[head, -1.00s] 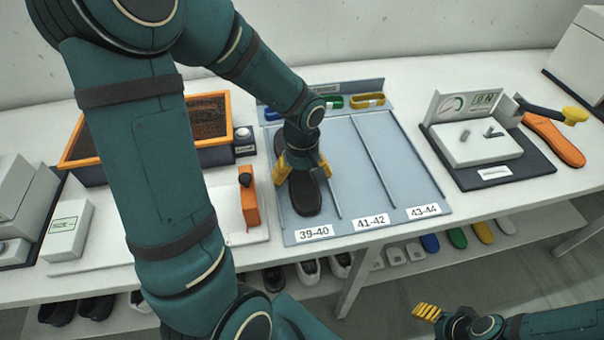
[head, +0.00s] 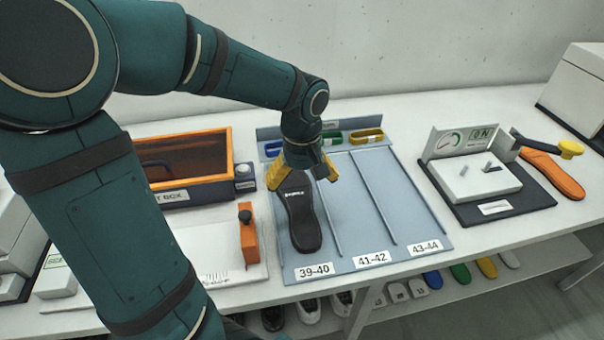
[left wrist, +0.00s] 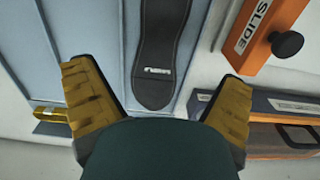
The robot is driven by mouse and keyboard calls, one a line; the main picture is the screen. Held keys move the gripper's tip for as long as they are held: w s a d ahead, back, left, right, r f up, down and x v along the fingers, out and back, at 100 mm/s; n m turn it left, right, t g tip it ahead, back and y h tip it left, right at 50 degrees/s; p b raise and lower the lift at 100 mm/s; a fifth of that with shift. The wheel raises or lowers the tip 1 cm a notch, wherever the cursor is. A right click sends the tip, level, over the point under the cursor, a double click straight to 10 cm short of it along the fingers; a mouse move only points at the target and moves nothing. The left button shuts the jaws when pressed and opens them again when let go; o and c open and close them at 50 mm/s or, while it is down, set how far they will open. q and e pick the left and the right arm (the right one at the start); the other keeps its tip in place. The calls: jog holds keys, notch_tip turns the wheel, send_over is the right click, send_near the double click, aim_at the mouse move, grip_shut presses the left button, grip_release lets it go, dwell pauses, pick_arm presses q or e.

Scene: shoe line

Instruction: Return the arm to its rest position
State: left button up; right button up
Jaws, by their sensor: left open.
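My left gripper (head: 304,174) is open, its yellow fingers apart above the far end of a black insole (head: 301,214). The insole lies in the 39-40 lane of the blue-grey sorting tray (head: 425,222). In the left wrist view the insole (left wrist: 163,45) lies beyond the spread fingers (left wrist: 160,105), with nothing held between them. My left arm reaches over the table from the left. My right gripper is out of view.
Coloured bands (head: 366,136) sit at the tray's back edge. Left are an orange-rimmed box (head: 190,187) and an orange slide block (head: 248,238). Right are a gauge device (head: 470,175) and an orange insole (head: 553,174). The 41-42 and 43-44 lanes are empty.

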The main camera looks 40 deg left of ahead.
pick_arm(q)
jog(key=shift+r, duration=0.85)
